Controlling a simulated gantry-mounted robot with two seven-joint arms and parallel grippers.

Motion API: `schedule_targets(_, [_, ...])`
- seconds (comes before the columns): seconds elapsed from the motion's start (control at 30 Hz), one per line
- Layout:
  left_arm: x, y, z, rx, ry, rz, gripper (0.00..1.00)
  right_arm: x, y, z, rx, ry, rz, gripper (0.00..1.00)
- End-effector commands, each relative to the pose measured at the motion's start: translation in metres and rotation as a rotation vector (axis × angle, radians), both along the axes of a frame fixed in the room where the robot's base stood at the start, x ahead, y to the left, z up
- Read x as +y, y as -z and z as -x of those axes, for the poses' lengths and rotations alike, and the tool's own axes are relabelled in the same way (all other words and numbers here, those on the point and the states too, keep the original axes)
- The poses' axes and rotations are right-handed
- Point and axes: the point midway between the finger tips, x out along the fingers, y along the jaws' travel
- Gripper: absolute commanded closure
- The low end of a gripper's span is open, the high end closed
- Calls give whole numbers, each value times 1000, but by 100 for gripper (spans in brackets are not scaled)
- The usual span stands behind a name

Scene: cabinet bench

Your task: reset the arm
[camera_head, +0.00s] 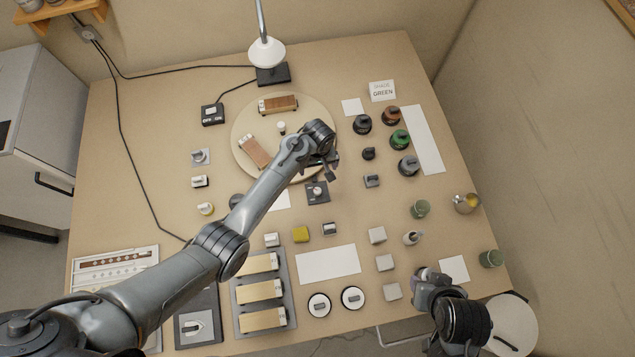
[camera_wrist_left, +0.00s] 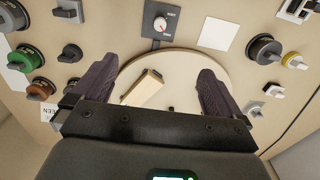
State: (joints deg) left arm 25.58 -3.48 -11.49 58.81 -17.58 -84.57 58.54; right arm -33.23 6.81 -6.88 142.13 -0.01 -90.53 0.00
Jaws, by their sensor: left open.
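My left arm reaches in from the left. Its gripper (camera_head: 328,168) is above the right side of a round pale board (camera_head: 243,122). In the left wrist view the two dark fingers (camera_wrist_left: 157,90) are spread wide with nothing between their tips. The board and a pale wooden-topped block (camera_wrist_left: 143,87) show beyond them. My right gripper (camera_head: 428,280) is at the table's front right, mostly hidden by its own wrist; its jaws are not clear.
A dial on a dark plate (camera_head: 317,191) sits just below the left gripper. Several dark, green and brown knobs (camera_head: 399,139) stand to the right. A lamp (camera_head: 267,53) stands behind the board. Small blocks and cups crowd the front and right; the table's left part is clearer.

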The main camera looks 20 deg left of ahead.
Motion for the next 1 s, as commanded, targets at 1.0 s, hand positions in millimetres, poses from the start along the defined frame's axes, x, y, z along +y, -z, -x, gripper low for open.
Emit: schedule_targets(1.0, [47,68,239,211,-45,-15,0,1,-48,0,0,2,-3,57])
